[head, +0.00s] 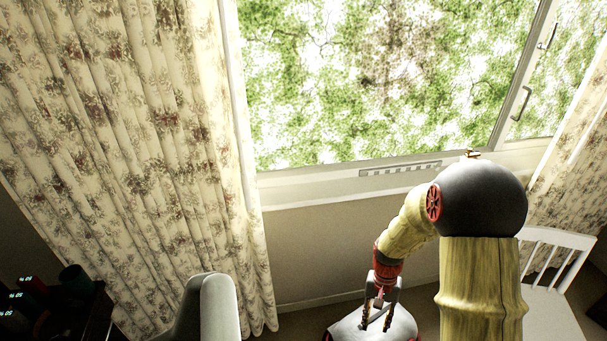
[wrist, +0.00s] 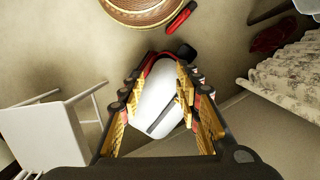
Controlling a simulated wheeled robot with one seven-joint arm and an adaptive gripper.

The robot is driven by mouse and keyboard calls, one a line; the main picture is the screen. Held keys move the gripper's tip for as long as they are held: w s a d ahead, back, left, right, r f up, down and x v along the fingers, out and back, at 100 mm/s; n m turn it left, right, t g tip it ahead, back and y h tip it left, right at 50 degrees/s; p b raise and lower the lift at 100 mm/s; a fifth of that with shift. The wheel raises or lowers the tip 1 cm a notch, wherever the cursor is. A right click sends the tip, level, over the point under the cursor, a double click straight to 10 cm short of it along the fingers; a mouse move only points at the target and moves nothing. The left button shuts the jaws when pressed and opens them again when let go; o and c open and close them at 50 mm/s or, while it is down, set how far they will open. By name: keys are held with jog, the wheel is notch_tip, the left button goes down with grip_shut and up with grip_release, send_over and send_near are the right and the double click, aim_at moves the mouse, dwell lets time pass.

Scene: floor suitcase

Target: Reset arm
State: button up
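My gripper (head: 378,312) hangs low at the end of my bent arm in the lower middle of the head view. In the wrist view my gripper (wrist: 168,103) has its two yellow-padded fingers spread apart, with a wide gap between them. A smooth white rounded form with a dark slot and red edges shows through this gap, beyond the fingers. It also shows under the gripper in the head view. I cannot tell whether it is part of my own body. Nothing is seen gripped between the fingers.
A white chair (head: 553,290) stands at the right, and also in the wrist view (wrist: 45,135). A window (head: 380,80) and floral curtains (head: 120,130) are behind. The wrist view shows a round woven item (wrist: 150,12), a red object (wrist: 181,18) and a dark red one (wrist: 273,35).

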jog(key=s+a+r+n+t, duration=0.1)
jog(key=s+r, duration=0.4)
jog(key=r, duration=0.6)
jog(key=s+r+n+t, duration=0.1)
jog(key=s+r+t, duration=0.3)
jog(key=r, duration=0.8)
jog(key=s+a+r+n+t, duration=0.1)
jog(key=s+r+n+t, duration=0.1)
jog(key=s+r, duration=0.5)
jog(key=shift+s+a+r+t, duration=0.35)
jog(key=shift+r+t, duration=0.25)
jog(key=shift+r, duration=2)
jog(key=shift+d, duration=0.1)
